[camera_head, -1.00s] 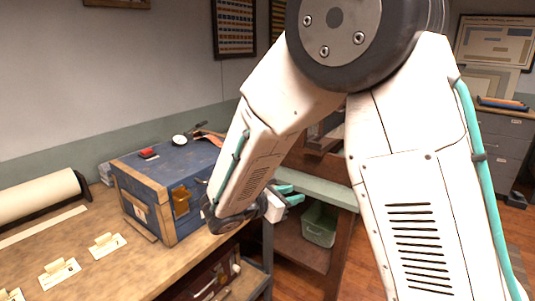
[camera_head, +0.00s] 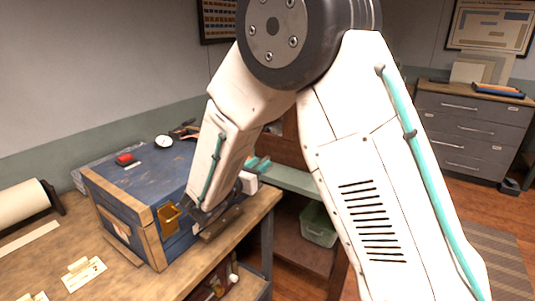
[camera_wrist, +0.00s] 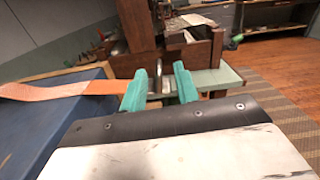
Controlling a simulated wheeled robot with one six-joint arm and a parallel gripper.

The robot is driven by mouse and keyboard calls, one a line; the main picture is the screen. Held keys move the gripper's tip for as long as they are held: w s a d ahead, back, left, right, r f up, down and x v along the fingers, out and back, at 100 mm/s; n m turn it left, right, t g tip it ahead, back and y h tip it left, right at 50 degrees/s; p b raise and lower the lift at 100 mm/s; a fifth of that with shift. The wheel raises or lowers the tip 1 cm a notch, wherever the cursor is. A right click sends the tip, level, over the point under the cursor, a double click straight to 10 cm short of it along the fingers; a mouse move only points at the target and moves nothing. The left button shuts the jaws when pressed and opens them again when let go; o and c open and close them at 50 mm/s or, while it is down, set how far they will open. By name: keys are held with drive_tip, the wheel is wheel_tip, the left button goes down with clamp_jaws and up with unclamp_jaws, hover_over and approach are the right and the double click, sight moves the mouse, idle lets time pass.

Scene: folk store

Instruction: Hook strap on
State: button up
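An orange strap (camera_wrist: 65,89) shows in the wrist view, lying across the top of a blue box (camera_wrist: 50,125) and running right to the left finger of my gripper. The fingers are mostly hidden there by my arm.
The box stands on a wooden workbench (camera_head: 200,262). A red item (camera_head: 125,159) and a round white dial (camera_head: 163,141) are on its lid. A paper roll (camera_head: 20,205) lies left. A green bin (camera_head: 318,225) sits on a lower shelf. Grey drawers (camera_head: 470,130) stand right.

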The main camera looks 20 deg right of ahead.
sight(267, 158)
drive_tip(key=x, duration=0.6)
drive_tip(key=shift+w+d, duration=0.15)
drive_tip(key=shift+w, duration=0.2)
clamp_jaws()
